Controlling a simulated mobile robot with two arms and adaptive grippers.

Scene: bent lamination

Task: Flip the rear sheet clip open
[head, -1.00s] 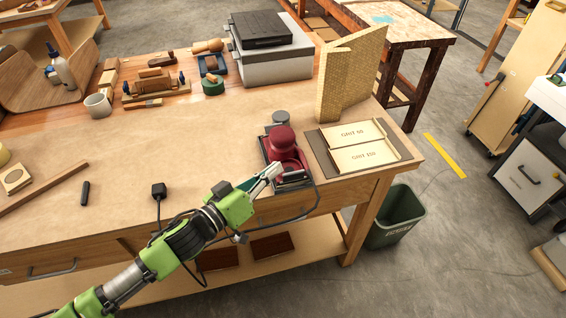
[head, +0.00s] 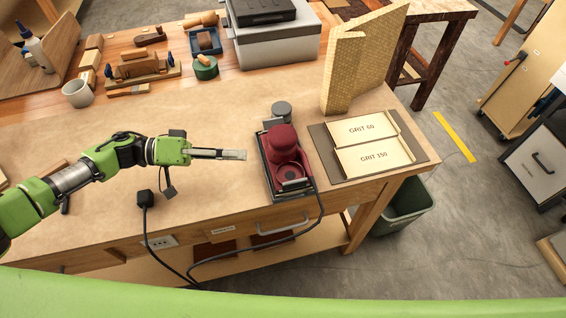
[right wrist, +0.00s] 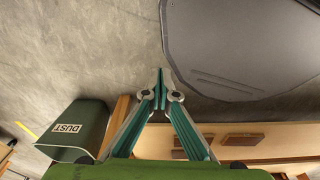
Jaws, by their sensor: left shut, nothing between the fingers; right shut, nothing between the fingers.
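A dark red sander (head: 283,150) sits on a dark base on the workbench, right of centre in the head view. The rear sheet clip is too small to make out. My left gripper (head: 240,155) is shut and empty, just left of the sander and apart from it, pointing right. My right gripper (right wrist: 161,76) is shut and empty in the right wrist view, in front of the bench's lower side and the floor. It cannot be made out in the head view.
A tray with GRIT 60 (head: 366,129) and GRIT 150 (head: 374,158) holders lies right of the sander. The sander's black cord (head: 262,258) hangs over the front edge. A dust bin (right wrist: 76,135) stands on the floor. The bench front-left of the sander is mostly clear.

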